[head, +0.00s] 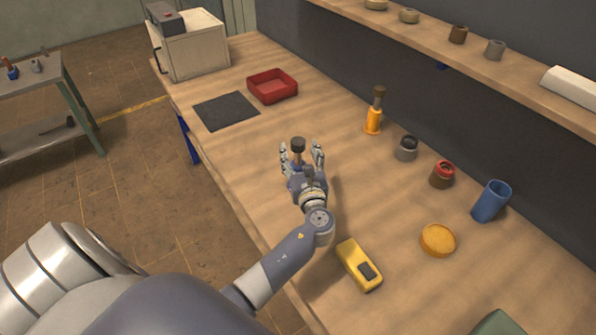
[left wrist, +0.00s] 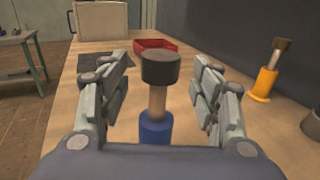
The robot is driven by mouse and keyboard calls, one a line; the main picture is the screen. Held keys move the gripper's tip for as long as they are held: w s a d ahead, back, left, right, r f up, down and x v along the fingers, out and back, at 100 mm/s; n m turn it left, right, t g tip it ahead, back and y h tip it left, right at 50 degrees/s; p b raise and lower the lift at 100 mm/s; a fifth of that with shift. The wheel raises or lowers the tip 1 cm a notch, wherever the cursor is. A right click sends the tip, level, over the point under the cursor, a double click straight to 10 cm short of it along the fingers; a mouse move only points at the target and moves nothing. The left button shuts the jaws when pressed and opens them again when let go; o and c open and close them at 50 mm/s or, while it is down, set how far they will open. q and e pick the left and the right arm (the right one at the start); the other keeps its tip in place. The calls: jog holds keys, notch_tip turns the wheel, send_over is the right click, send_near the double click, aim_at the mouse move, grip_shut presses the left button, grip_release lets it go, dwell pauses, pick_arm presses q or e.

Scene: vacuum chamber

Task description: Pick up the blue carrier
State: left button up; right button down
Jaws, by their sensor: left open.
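The blue carrier (left wrist: 156,128) stands upright between the open fingers of my left gripper (left wrist: 160,95) in the left wrist view. It has a blue base, a tan stem and a dark round cap. In the head view its dark cap (head: 298,145) shows between the fingertips of my left gripper (head: 302,157), and its blue base is hidden by the hand. The fingers stand apart on both sides of the carrier, with visible gaps to it in the wrist view. My right gripper is in neither view.
A similar orange carrier (head: 374,118) stands to the right. A red tray (head: 272,75) and a dark mat (head: 226,111) lie beyond the hand. A grey jar (head: 406,149), a red-topped jar (head: 442,175), a blue cup (head: 491,202), a yellow lid (head: 438,240) and a yellow device (head: 358,264) occupy the right and near bench.

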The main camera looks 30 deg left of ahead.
pick_arm(q)
jog(key=shift+x, duration=1.15)
jog(key=shift+w+a+f, duration=0.15)
jog(key=shift+w+a, duration=0.05)
jog(key=shift+a, duration=0.05)
jog(key=shift+c, duration=0.3)
jog(key=c, duration=0.9)
grip_shut()
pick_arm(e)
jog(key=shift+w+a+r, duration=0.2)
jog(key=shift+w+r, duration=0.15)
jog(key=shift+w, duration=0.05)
pick_arm(q)
jog(key=shift+r, duration=0.3)
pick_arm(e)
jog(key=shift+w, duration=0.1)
